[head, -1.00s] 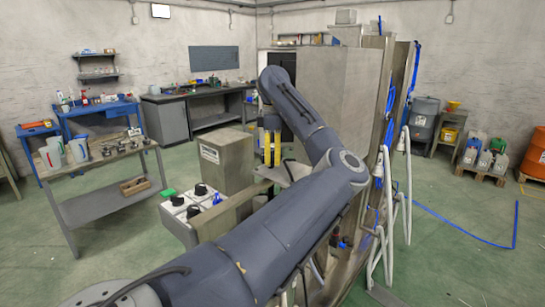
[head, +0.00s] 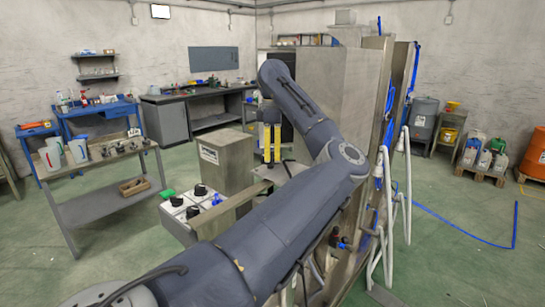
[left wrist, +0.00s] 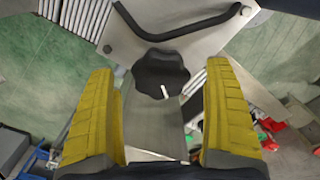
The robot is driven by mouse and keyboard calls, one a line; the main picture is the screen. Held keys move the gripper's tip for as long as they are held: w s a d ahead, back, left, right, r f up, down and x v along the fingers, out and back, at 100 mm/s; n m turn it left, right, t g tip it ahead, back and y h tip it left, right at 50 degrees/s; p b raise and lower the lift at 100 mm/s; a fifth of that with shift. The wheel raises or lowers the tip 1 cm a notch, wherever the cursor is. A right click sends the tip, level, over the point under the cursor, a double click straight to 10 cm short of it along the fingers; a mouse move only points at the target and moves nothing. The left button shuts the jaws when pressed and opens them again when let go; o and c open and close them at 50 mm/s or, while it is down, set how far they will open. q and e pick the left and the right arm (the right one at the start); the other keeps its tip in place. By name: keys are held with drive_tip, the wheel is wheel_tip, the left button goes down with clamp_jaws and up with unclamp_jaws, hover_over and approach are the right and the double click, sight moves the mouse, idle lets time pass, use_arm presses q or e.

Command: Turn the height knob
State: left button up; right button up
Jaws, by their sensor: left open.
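The height knob (left wrist: 162,72) is a black lobed knob with a short white mark, on a grey metal plate in the left wrist view. My left gripper (left wrist: 160,88) has its two yellow fingers open, one to each side of the knob in the picture, with a gap to both. I see no contact, and cannot tell how far the knob lies beyond the fingertips. In the head view, the left gripper (head: 271,146) points down beside the tall grey cabinet. I cannot make out the knob there. My right gripper is not in view.
A bent black bar (left wrist: 185,28) runs close above the knob. A panel (head: 180,213) with several black knobs and a green part stands left of my arm. The grey cabinet (head: 338,92) stands behind the arm. Open green floor (head: 460,230) lies to the right.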

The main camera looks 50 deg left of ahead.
sight(273, 155)
use_arm(q)
wheel_tip(273, 155, up, 10)
idle(0.5)
